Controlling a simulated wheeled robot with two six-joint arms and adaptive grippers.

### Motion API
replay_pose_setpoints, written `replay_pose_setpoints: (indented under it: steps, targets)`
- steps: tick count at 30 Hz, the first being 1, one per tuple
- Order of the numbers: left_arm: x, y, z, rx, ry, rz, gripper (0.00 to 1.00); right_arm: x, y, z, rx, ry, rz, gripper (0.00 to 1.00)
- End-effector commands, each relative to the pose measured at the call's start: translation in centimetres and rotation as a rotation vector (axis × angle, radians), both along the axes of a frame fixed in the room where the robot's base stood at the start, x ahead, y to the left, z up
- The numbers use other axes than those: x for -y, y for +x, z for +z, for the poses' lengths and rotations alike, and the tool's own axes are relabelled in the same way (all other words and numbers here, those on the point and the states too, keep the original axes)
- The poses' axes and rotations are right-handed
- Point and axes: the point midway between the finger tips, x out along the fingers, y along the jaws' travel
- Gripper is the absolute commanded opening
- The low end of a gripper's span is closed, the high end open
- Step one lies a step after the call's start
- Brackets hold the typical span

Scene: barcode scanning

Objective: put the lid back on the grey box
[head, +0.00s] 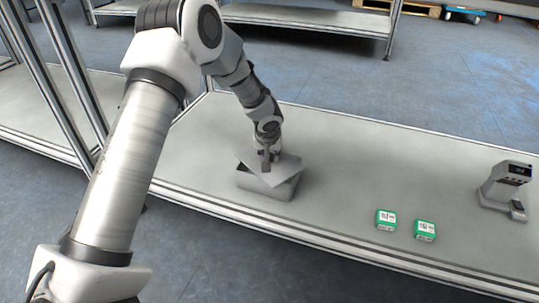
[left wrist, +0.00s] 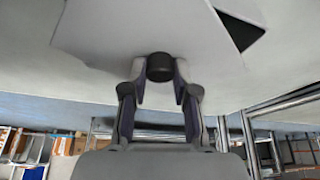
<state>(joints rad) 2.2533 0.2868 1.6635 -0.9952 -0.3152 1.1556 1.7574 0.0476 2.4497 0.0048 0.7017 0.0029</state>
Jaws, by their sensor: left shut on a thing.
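The grey box (head: 262,191) stands on the table in the middle of the head view. Its flat grey lid (head: 287,166) is over the box, turned and tilted relative to it, and a dark gap shows at the right side. My left gripper (head: 266,166) is above the lid, shut on the lid's knob. In the left wrist view, the gripper fingers (left wrist: 160,75) close on the dark round knob (left wrist: 160,66) of the lid (left wrist: 130,28). A dark opening of the box (left wrist: 240,32) shows past the lid's edge. My right gripper is in neither view.
Two green-and-white small boxes (head: 386,220) (head: 425,231) lie on the table (head: 340,150) to the right. A grey scanner device (head: 505,186) stands at the far right. The table between the grey box and the green boxes is clear.

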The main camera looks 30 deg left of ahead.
Motion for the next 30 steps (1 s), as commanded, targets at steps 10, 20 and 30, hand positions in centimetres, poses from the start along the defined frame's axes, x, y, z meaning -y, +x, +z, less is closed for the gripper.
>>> replay_pose_setpoints:
  steps: [10,20,30]
  targets:
    - [0.00,0.02,0.04,0.001,0.000,0.001,0.00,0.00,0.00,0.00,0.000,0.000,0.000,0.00]
    - [0.00,0.03,-0.29,0.002,-0.001,0.001,0.00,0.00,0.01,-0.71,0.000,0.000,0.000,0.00]
    - [0.00,0.02,-0.23,0.001,-0.001,0.001,0.00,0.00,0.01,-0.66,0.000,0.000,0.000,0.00]
